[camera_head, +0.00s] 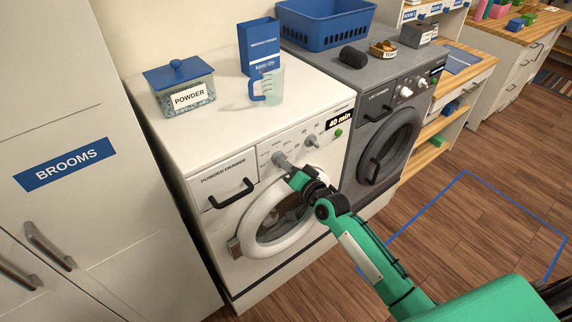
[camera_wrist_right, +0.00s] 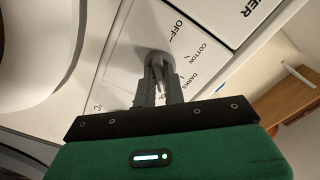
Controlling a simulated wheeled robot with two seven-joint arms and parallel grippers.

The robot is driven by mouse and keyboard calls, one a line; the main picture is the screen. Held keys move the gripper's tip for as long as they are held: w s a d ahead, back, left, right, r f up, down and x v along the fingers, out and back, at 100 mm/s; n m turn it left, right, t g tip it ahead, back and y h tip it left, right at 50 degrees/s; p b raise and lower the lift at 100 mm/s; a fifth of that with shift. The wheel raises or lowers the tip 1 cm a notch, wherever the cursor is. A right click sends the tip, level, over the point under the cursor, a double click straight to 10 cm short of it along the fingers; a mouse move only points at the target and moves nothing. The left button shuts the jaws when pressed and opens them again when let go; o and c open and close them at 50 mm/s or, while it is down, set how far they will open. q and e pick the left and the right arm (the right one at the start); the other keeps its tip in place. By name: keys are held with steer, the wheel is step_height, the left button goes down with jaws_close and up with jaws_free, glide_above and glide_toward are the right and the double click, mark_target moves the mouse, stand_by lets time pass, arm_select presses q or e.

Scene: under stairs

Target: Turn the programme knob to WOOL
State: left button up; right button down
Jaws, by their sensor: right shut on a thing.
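The white washing machine (camera_head: 229,229) stands in the middle of the head view, with its powder drawer at the left and a display reading 40 min. Its grey programme knob (camera_head: 279,159) is on the front panel, right of the powder drawer. The knob also shows in the right wrist view (camera_wrist_right: 155,60), with OFF, COTTON and DARKS printed around it; I see no WOOL label, and the gripper hides part of the dial. My right gripper (camera_head: 287,167) is shut on the knob, its grey fingers (camera_wrist_right: 158,85) on either side of it. My left gripper is out of view.
A powder jar (camera_head: 188,98), a blue powder box (camera_head: 259,48) and a measuring jug (camera_head: 268,87) stand on the washer. A grey dryer (camera_head: 385,120) with a blue basket (camera_head: 322,38) on top adjoins it. The BROOMS cupboard (camera_head: 65,125) is at the left. Floor at the right is clear.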

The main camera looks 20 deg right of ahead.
steer(key=shift+f, duration=0.15)
stand_by(0.3)
steer(key=c, duration=1.5)
jaws_free()
steer(key=b+v, duration=0.3)
steer(key=v, duration=1)
steer(key=shift+s+d+b, duration=0.1)
steer(key=shift+s+b, duration=0.25)
steer(key=shift+s, duration=0.05)
